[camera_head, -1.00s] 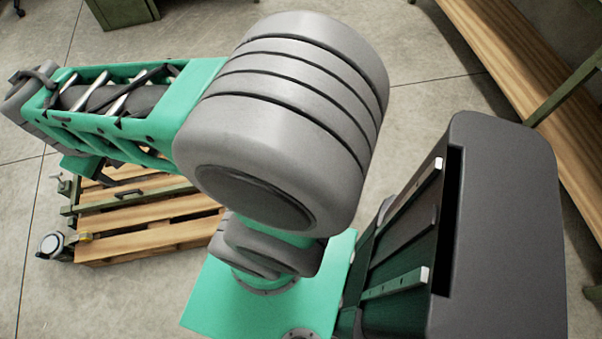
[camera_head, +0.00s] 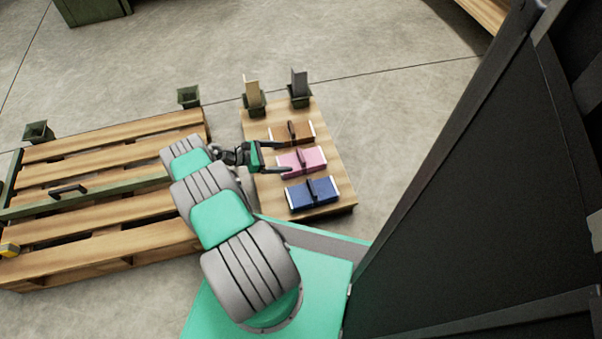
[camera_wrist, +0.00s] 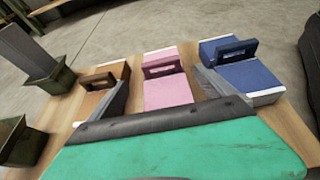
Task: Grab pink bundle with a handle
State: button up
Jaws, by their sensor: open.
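The pink bundle (camera_head: 302,162) lies between the brown and blue bundles on a small wooden platform (camera_head: 340,176). It has white ends and a dark handle on top. My gripper (camera_head: 285,157) is open, with its fingers reaching over the platform from the left, near the pink bundle. In the wrist view the pink bundle (camera_wrist: 167,82) sits ahead between the two spread grey fingers, with its dark handle (camera_wrist: 162,64) at its far part. My gripper (camera_wrist: 160,92) holds nothing. The gripper body hides the near end of the bundle.
A brown bundle (camera_head: 291,133) and a blue bundle (camera_head: 312,194), both with handles, lie on either side. Two green holders (camera_head: 254,103) with upright slabs stand at the platform's far end. A wooden pallet (camera_head: 100,175) is at left. Grey floor lies open beyond.

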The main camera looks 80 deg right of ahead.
aim_at(301, 154)
jog(key=x, duration=0.2)
jog(key=b+x, duration=0.1)
jog(key=x, duration=0.5)
jog(key=shift+s+r, duration=0.25)
jog(key=shift+s, duration=0.05)
jog(key=c, duration=1.8)
